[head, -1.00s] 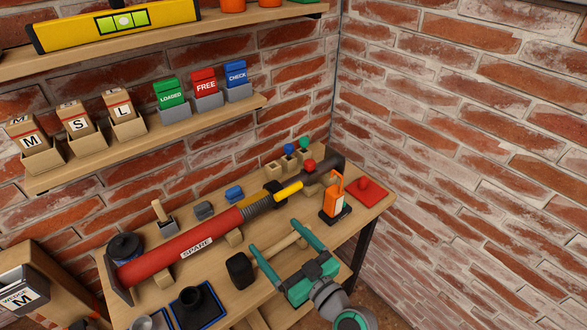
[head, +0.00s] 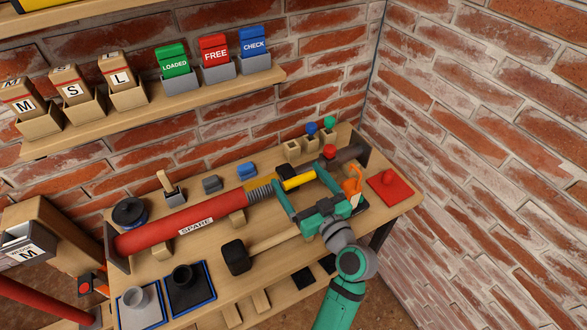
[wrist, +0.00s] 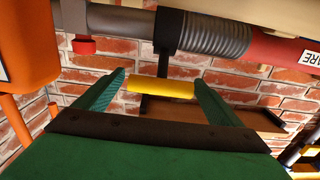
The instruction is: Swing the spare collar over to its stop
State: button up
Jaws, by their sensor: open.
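The spare unit is a long red tube (head: 180,228) labelled SPARE, lying across the bench. A ribbed grey sleeve (head: 260,193) joins it to a dark rod. A black collar (wrist: 168,32) sits around the rod in the wrist view, with a yellow handle (wrist: 160,89) on its arm. The yellow handle (head: 298,182) also shows in the head view. A red block (wrist: 83,45), possibly the stop, sits on the rod left of the collar. My gripper (head: 300,180) is open, its fingers either side of the handle; I cannot tell whether they touch it.
An orange upright object (head: 353,184) stands close to my gripper's right. A black-headed mallet (head: 236,257) lies in front of the tube. A red pad (head: 390,190) is at the right bench end. Brick walls close the back and right. Card boxes line the shelf (head: 160,118).

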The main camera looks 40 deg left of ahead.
aim_at(292, 170)
jog(key=shift+x, duration=2)
jog(key=c, duration=1.5)
